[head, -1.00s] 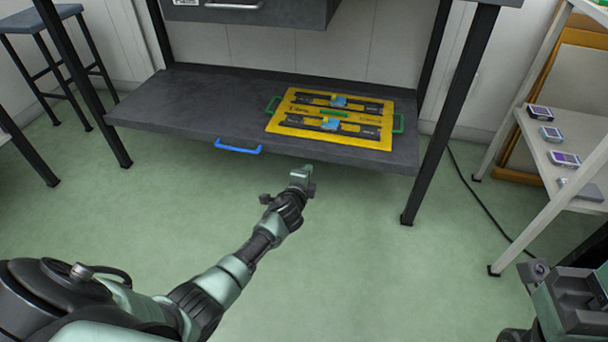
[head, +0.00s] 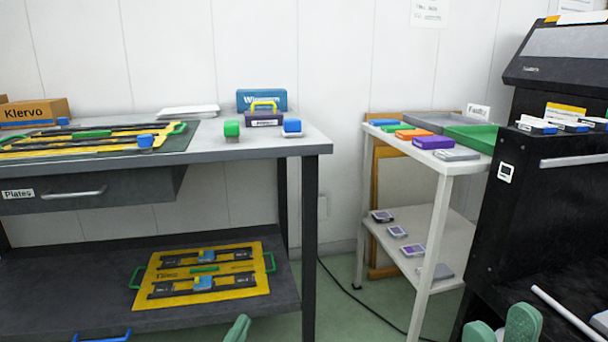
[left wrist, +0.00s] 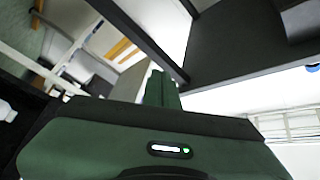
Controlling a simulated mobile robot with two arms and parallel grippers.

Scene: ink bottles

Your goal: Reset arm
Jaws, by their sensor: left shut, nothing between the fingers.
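My left gripper (head: 237,330) shows as green fingertips at the bottom edge of the head view. It is in front of the lower shelf (head: 60,265), to the right of the blue handle (head: 102,335). In the left wrist view its fingers (left wrist: 161,90) are together with nothing between them. My right gripper (head: 502,328) shows at the bottom right as two green fingertips with a gap between them. It is in front of the black machine (head: 535,195), and nothing shows between its tips. Both arms are otherwise out of the head view.
A yellow plate (head: 160,275) with green handles lies on the lower shelf. The grey table (head: 270,143) above it holds a green-topped bottle (head: 231,130), a blue-topped bottle (head: 292,126) and a purple carrier (head: 262,118). A white rack (head: 438,205) with coloured items stands right.

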